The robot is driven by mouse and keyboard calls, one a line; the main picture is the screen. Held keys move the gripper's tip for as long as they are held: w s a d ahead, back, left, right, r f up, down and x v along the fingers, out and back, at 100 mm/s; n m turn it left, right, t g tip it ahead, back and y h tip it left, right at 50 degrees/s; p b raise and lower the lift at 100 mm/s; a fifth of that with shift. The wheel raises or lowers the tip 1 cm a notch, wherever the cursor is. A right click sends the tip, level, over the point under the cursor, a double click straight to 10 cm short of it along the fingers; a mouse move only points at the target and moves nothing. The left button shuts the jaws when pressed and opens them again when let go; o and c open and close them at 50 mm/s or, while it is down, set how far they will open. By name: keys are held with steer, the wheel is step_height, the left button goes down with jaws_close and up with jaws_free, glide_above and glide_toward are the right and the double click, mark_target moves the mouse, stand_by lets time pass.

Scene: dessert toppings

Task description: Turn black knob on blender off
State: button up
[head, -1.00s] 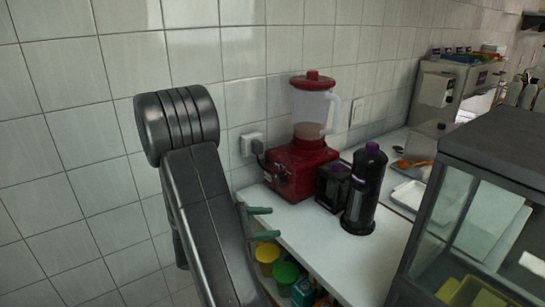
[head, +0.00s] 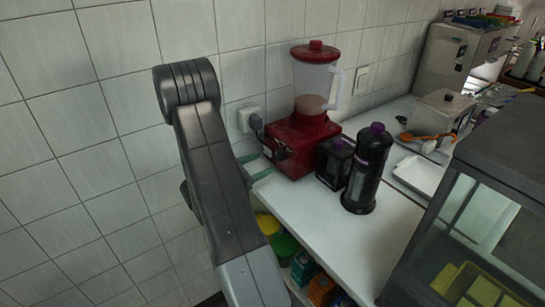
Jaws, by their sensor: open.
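The red blender (head: 304,143) stands against the tiled wall on the white counter, with a clear jug and a red lid. A small black knob (head: 281,153) shows on the left-facing side of its base. My gripper (head: 265,163) is open, its two green fingers pointing right toward the lower left of that base. The fingers look close to the knob and nothing shows between them. I cannot tell whether they touch the base. My dark arm hides the gripper's rear part.
A black box (head: 333,163) and a black bottle with a purple cap (head: 368,170) stand right of the blender. A wall socket with a plug (head: 250,120) is behind it. Colourful tubs (head: 284,246) sit below the counter (head: 330,222). A glass case (head: 480,230) stands at right.

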mark_target(277, 157)
steer(key=shift+p+x, duration=0.45)
steer(key=shift+x, duration=2.2)
